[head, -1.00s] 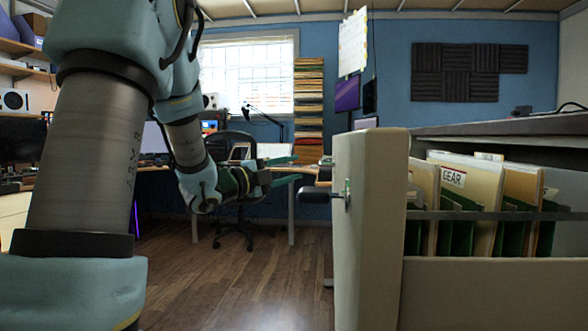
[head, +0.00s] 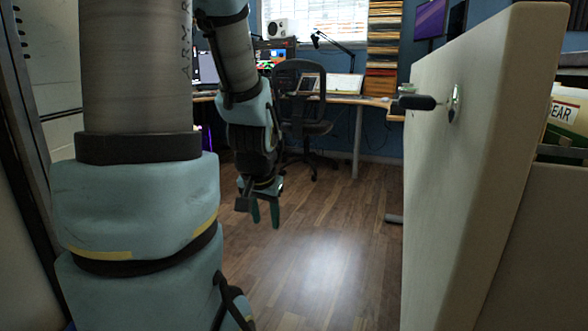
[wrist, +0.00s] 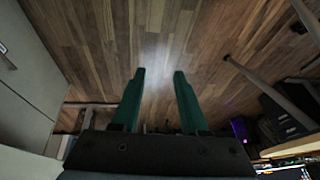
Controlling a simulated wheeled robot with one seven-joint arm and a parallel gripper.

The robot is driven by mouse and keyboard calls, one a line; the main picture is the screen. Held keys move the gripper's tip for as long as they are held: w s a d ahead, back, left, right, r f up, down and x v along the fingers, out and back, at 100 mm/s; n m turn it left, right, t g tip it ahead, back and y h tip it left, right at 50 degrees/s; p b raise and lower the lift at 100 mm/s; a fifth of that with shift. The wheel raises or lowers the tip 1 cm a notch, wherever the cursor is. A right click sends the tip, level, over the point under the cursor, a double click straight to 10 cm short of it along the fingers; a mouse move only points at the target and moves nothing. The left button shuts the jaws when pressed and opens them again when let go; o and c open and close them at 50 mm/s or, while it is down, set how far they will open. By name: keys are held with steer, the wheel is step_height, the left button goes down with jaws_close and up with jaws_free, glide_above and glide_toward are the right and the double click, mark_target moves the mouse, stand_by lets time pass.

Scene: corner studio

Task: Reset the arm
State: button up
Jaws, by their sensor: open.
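My gripper (head: 265,213) hangs down over the wooden floor in the head view, left of the open file drawer. Its two green fingers are apart and empty. They also show in the wrist view (wrist: 158,75), spread with only bare floor between them. My arm fills much of the left of the head view, with its end pointing downward.
The open drawer's pale front (head: 470,190) stands close on the right, with a key (head: 418,102) sticking out of its lock. A labelled folder (head: 566,112) shows behind it. A desk (head: 350,98) and black chair (head: 302,110) stand at the back. The floor (head: 310,255) between is clear.

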steer(key=s+f+n+g, duration=0.2)
steer(key=s+n+g, duration=0.1)
steer(key=s, duration=0.4)
step_height(320, 180, up, 28)
steer(key=p, duration=2.7)
steer(key=shift+a+p, duration=0.25)
steer(key=shift+p, duration=0.1)
steer(key=shift+s, duration=0.1)
